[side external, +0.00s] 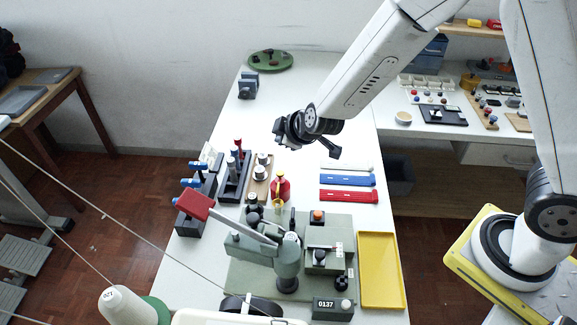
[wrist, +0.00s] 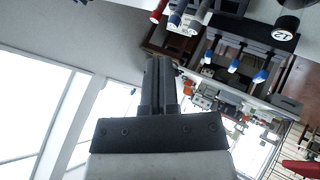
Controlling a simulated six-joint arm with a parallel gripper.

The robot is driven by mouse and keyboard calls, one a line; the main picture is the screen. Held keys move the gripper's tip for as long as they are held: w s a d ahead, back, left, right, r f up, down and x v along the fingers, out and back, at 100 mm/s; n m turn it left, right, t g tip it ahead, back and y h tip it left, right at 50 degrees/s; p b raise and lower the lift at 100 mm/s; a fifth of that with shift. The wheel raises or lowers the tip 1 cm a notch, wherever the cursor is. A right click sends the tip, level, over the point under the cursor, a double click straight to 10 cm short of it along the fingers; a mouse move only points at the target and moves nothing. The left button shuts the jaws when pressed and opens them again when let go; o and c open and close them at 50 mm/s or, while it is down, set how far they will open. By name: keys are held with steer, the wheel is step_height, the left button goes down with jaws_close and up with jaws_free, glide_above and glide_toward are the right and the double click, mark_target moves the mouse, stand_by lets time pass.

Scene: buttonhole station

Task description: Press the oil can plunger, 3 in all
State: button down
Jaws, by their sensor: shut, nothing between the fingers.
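The small red oil can (side external: 280,188) with a yellow top stands on the white table, behind the green machine base. Its plunger is too small to make out clearly. My gripper (side external: 278,133) is in the air above and behind the can, well apart from it. In the wrist view my gripper's two dark fingers (wrist: 160,78) are together with nothing between them. I cannot pick out the oil can in the wrist view.
A press with a red-handled lever (side external: 195,204) stands in front of the can. A wooden stand with round weights (side external: 261,168) is left of it; blue and red strips (side external: 348,181) lie to its right. A yellow tray (side external: 380,270) is at the front right.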

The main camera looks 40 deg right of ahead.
mark_target(283, 174)
steer(key=shift+f, duration=4.2)
steer(key=shift+f, duration=1.15)
stand_by(0.5)
steer(key=shift+r, duration=1.1)
steer(key=shift+r, duration=0.15)
steer(key=shift+r, duration=2.4)
